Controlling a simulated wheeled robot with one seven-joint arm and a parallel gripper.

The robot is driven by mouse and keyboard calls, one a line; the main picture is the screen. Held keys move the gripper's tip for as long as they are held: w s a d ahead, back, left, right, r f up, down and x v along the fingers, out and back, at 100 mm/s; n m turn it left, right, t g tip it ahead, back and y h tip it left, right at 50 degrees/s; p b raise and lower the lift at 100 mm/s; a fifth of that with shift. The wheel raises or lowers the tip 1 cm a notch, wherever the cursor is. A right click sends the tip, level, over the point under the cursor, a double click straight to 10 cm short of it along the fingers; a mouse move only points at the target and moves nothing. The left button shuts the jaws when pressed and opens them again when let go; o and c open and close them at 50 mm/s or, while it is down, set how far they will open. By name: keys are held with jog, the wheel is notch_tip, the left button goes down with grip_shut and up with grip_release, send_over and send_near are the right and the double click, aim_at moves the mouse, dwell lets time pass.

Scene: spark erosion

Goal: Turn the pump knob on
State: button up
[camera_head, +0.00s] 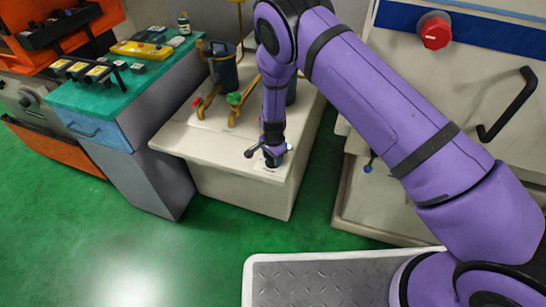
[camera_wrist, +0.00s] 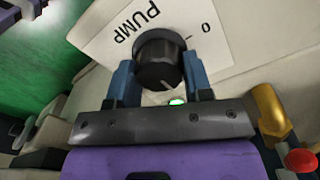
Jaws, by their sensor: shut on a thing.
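The pump knob (camera_wrist: 158,62) is a round black knob on a white plate (camera_wrist: 110,38) marked PUMP and 0 in the wrist view. My gripper (camera_wrist: 160,80) has its two blue fingers on either side of the knob, shut on it. A small green light (camera_wrist: 177,101) glows just below the knob in that view. In the head view my gripper (camera_head: 272,158) points down at the front of the beige cabinet top (camera_head: 185,143). The knob is mostly hidden there by my gripper.
A dark pump (camera_head: 224,68) with brass pipes (camera_head: 210,102) stands behind my gripper on the cabinet. A red knob (camera_head: 435,32) and a black handle (camera_head: 508,104) are on the machine at right. A green-topped bench (camera_head: 100,100) holds tools at left. Green floor lies in front.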

jog(key=shift+m, duration=0.3)
jog(key=o, duration=0.9)
notch_tip(320, 180, up, 11)
jog(key=shift+f, duration=0.1)
dwell(0.6)
